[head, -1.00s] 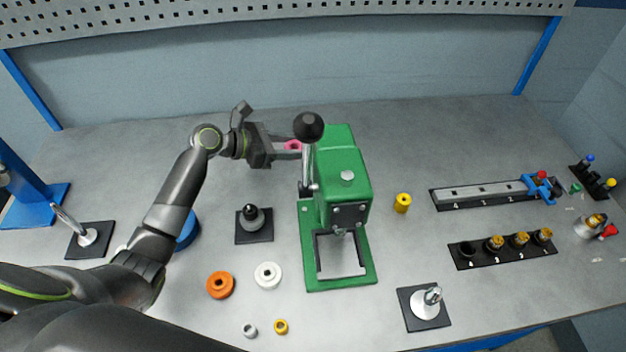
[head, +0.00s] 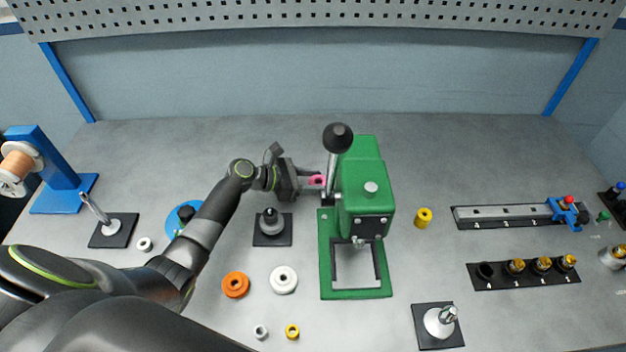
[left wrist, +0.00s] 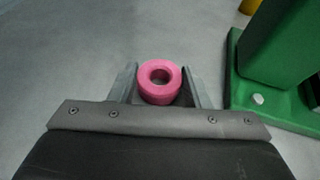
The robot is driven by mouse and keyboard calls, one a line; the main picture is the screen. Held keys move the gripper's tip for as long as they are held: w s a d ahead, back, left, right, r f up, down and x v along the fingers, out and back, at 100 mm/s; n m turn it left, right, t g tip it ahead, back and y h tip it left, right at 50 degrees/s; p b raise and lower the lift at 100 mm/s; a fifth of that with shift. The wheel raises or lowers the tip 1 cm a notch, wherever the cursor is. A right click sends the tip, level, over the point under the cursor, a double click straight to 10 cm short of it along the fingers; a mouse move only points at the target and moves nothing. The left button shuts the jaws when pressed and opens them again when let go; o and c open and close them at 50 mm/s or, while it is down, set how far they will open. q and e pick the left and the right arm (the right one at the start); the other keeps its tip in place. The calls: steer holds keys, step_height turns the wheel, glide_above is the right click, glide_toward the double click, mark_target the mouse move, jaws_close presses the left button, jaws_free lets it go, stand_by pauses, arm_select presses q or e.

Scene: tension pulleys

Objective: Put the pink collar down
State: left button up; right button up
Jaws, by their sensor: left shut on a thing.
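The pink collar (head: 317,180) is a short ring with a round hole. It also shows in the left wrist view (left wrist: 158,92), between the two grey fingers. My left gripper (head: 312,182) is shut on the collar, just left of the green press near its lever. The left wrist view shows bare grey table beyond the collar and my left gripper (left wrist: 160,88). How high the collar is above the table is hard to tell. My right gripper is not in view.
The green press (head: 365,200) with its black-knobbed lever (head: 337,138) stands close right of the gripper. A dark post on a black base (head: 270,241) is in front. Orange (head: 236,285) and white (head: 284,280) wheels lie nearer. A yellow collar (head: 423,218) stands right of the press.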

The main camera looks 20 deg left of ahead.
arm_select(q)
steer(key=shift+f, duration=0.1)
steer(key=o, duration=1)
steer(key=shift+a, duration=0.15)
steer(key=b+v, duration=0.1)
steer(key=v, duration=0.9)
steer(key=shift+s+a, duration=0.15)
steer(key=shift+s, duration=0.1)
steer(key=shift+s+a+r+b, duration=0.35)
steer(key=shift+a+r, duration=0.05)
steer(key=shift+r, duration=0.05)
